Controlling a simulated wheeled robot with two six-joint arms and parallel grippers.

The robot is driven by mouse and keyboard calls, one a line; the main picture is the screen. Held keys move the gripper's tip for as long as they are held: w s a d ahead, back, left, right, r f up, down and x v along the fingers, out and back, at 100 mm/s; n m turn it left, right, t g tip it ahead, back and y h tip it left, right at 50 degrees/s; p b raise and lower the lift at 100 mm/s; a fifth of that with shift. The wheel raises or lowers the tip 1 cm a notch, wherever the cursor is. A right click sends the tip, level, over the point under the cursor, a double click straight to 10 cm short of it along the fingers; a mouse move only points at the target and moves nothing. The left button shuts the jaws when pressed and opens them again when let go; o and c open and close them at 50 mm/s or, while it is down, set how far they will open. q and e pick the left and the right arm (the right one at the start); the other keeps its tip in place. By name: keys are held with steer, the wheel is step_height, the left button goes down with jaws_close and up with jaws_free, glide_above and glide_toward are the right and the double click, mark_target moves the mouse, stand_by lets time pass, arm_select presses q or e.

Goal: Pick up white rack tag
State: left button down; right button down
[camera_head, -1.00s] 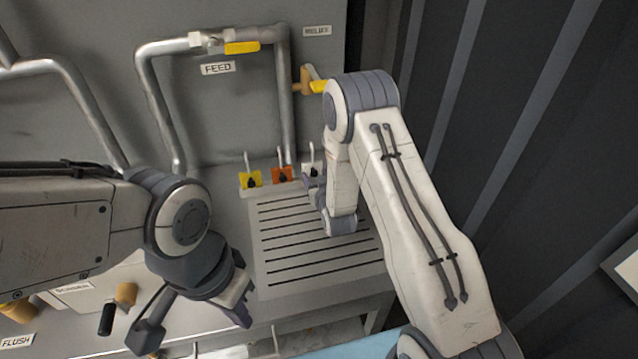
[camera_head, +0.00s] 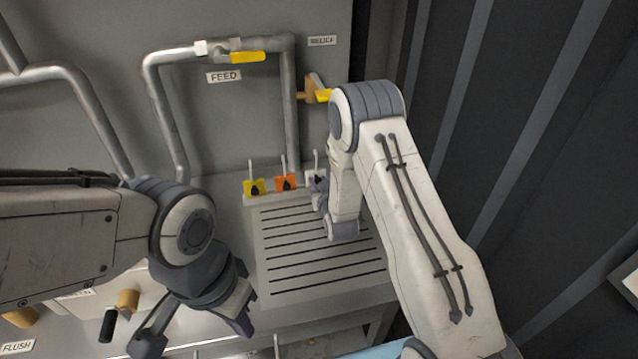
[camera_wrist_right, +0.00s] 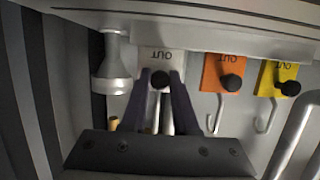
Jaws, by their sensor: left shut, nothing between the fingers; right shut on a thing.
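The white rack tag (camera_wrist_right: 155,58), marked OUT with a black knob, shows upside down in the right wrist view. It hangs at the rack, beside the orange and yellow tags. In the head view the white tag (camera_head: 311,176) is partly hidden by my right gripper (camera_head: 318,186). My right gripper (camera_wrist_right: 161,78) has its two dark fingers shut on the white tag at its knob. My left gripper (camera_head: 247,318) is shut and empty, over the front of the bench, away from the tags.
An orange tag (camera_head: 286,182) and a yellow tag (camera_head: 254,187) hang left of the white one. The slotted drain plate (camera_head: 290,283) lies in front. The FEED pipe (camera_head: 165,115) and its yellow-handled valve (camera_head: 248,57) stand behind. A dark ribbed wall (camera_head: 540,150) is at the right.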

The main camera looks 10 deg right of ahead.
mark_target(317, 168)
steer(key=shift+r+p, duration=1.15)
steer(key=shift+r, duration=0.9)
